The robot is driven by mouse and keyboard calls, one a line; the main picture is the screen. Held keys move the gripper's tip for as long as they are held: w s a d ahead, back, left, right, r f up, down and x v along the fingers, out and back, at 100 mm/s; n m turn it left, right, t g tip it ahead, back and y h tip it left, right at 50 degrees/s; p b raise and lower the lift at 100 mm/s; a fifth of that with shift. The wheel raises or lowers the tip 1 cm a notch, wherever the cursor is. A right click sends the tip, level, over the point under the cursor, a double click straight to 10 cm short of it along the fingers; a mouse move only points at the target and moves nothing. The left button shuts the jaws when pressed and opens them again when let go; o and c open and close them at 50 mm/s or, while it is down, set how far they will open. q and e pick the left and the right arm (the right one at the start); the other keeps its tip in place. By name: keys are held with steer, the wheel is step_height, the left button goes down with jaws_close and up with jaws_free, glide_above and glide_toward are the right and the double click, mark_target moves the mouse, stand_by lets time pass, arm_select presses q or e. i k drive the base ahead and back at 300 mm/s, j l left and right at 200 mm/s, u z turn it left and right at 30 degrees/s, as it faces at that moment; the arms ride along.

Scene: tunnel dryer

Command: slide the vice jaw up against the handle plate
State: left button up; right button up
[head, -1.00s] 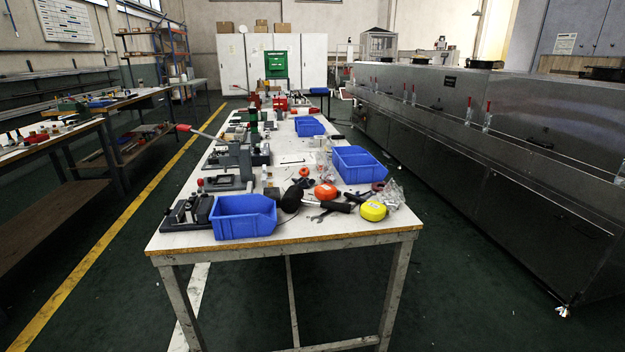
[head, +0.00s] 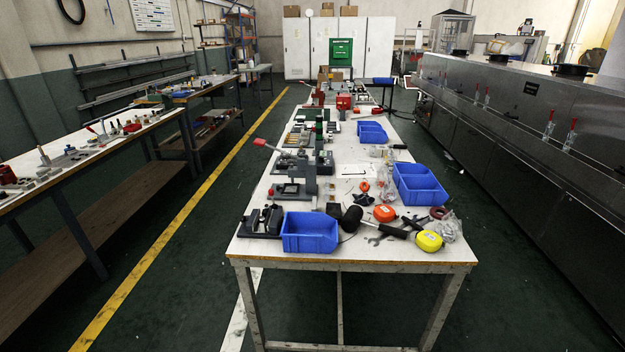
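A dark vice-like fixture (head: 262,222) sits at the near left corner of the long white workbench (head: 345,245), left of a blue bin. It is small in the head view, so I cannot make out which part is the vice jaw or how far it is from any plate. A grey lever press with a red-tipped handle (head: 296,175) stands behind it on the same bench. I cannot tell which piece is the handle plate. Neither of my grippers is in view.
A blue bin (head: 309,232), a black mallet (head: 352,217), an orange tape reel (head: 384,213) and a yellow one (head: 429,241) lie near the bench's front. A side bench (head: 90,150) stands left, steel dryer (head: 540,115) right. The floor aisle between the benches is clear.

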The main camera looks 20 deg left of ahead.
mark_target(252, 221)
steer(key=k+j, duration=0.1)
steer(key=j, duration=0.65)
steer(key=k+j+u, duration=0.1)
steer(key=j, duration=1.45)
